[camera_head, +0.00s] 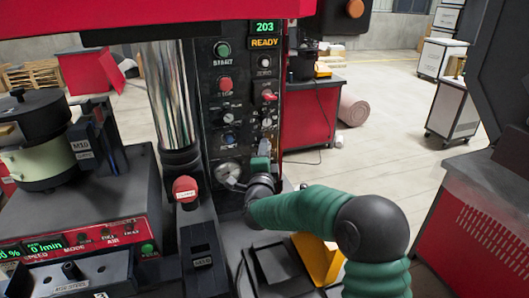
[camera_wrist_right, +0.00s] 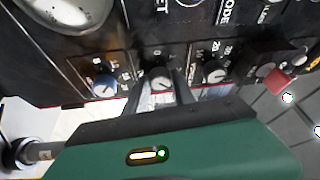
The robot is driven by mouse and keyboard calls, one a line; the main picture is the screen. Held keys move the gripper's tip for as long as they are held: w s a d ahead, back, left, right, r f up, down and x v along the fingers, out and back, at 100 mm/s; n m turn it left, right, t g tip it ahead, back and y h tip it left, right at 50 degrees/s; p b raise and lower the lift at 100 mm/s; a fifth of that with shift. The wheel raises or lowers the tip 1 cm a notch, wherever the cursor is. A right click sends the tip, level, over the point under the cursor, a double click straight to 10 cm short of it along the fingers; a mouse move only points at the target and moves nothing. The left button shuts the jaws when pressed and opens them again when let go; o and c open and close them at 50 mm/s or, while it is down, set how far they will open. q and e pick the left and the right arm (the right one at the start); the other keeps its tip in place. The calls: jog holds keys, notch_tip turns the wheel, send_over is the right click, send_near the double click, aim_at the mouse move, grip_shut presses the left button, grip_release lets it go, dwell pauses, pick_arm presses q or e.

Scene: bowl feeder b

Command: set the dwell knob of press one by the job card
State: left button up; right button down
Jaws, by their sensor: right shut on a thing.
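The black control panel of the press (camera_head: 241,103) stands upright in the middle of the head view, with several knobs and buttons. My right gripper (camera_wrist_right: 161,90) is at the lower part of this panel. In the wrist view its two dark fingers are shut on a small grey knob (camera_wrist_right: 161,80) with a dial scale around it. I cannot read a dwell label on it. In the head view the green gripper body (camera_head: 262,165) hides this knob. I cannot make out a job card. My left gripper is not in view.
A blue knob (camera_wrist_right: 104,85) and another grey knob (camera_wrist_right: 214,72) flank the held knob closely; a red-tipped control (camera_wrist_right: 276,81) is farther right. A display (camera_head: 265,35) reads 203 and READY. A gauge (camera_head: 228,172) and red button (camera_head: 186,189) are left of my gripper.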

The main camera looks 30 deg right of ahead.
jog(key=shift+f, duration=0.25)
jog(key=c, duration=1.4)
grip_release()
jog(key=o, duration=0.3)
jog(key=shift+d, duration=0.1)
jog(key=shift+o, duration=0.2)
jog(key=shift+r, duration=0.1)
jog(key=b+v, duration=0.1)
jog(key=v, duration=1.5)
jog(key=shift+s+a, duration=0.2)
jog(key=shift+s, duration=0.15)
